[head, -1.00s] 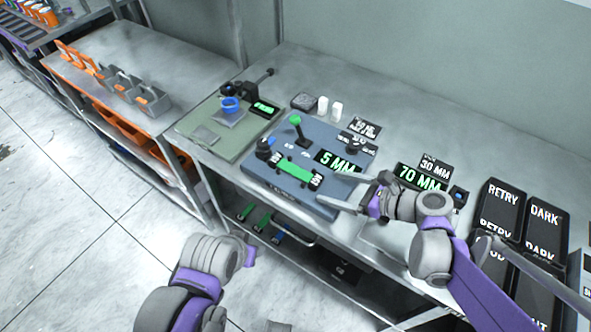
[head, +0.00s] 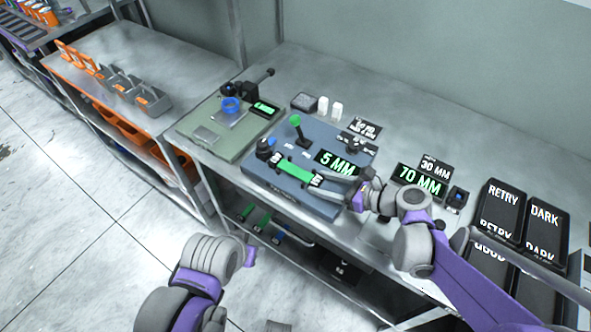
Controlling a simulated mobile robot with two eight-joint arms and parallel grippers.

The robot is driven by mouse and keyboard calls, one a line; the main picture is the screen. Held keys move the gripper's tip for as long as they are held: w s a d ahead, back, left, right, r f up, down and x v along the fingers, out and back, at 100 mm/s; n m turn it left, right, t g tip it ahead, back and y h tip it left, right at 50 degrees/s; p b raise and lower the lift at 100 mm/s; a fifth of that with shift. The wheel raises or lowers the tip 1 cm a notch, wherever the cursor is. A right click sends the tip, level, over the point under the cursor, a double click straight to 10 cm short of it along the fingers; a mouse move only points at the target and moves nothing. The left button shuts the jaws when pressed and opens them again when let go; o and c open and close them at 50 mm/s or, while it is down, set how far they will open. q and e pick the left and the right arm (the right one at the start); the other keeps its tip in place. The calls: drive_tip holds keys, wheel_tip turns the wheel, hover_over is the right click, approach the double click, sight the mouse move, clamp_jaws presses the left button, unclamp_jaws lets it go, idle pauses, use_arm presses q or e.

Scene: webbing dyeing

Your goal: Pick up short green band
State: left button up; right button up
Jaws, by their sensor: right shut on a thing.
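A short green band (head: 294,171) lies across the blue-grey machine (head: 270,185) between two dark clamp blocks, below the 5 MM display (head: 337,163). My right gripper (head: 322,180) reaches in from the right with its fingertips at the band's right end and its right dark block. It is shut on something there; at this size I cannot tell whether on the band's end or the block. The band still lies flat on the machine. My left arm (head: 205,275) shows at the lower left; its fingers cannot be made out clearly.
Other green bands (head: 262,222) lie on the shelf under the table. A green-grey machine (head: 205,140) with a blue ring stands to the left.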

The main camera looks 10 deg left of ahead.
clamp_jaws()
drive_tip(key=shift+r, duration=0.1)
